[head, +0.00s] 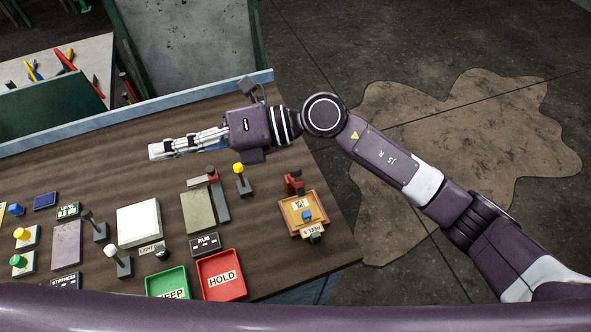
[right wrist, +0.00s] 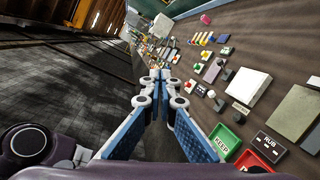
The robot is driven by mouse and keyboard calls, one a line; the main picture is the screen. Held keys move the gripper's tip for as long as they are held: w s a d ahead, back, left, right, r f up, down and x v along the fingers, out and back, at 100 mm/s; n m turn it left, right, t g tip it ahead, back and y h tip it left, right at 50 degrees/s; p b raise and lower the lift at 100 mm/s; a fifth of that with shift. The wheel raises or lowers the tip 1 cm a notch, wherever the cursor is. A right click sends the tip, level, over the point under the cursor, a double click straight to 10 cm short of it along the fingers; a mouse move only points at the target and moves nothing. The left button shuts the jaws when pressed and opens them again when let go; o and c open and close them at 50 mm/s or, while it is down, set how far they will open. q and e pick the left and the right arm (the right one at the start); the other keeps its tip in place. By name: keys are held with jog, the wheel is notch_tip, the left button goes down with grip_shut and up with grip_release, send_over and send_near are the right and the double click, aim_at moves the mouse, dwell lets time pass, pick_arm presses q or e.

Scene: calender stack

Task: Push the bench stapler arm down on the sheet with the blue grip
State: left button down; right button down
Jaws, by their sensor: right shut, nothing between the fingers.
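An orange-brown board (head: 318,204) sits near the table's right edge. A small blue block (head: 306,215) is on it, with a pale label in front and a red upright piece (head: 293,183) at its back. I cannot tell for certain whether this is the bench stapler with the blue grip. A grey-green sheet or plate (head: 198,212) lies further left, beside a grey bar with a red part (head: 212,176). My right gripper (head: 154,151) is shut and empty above the table's far side, pointing left, apart from these things. It also shows in the right wrist view (right wrist: 160,76). My left gripper is out of view.
A yellow-topped post (head: 239,169) stands between the grey bar and the orange board. A red HOLD tray (head: 221,278) and a green tray (head: 168,284) lie at the near edge. A white block (head: 138,223) and several buttons fill the left side.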

jog(key=w+d+f+n+t+h, duration=0.2)
jog(key=w+d+f+n+h, duration=0.3)
jog(key=d+f+h, duration=0.7)
jog(key=w+d+f+m+t+h, duration=0.1)
jog(key=w+d+h, duration=0.2)
jog(key=w+d, duration=0.3)
jog(key=d, duration=0.4)
jog(key=shift+w+f+t, duration=0.15)
jog(key=shift+f+t, duration=0.1)
jog(key=shift+t, duration=0.15)
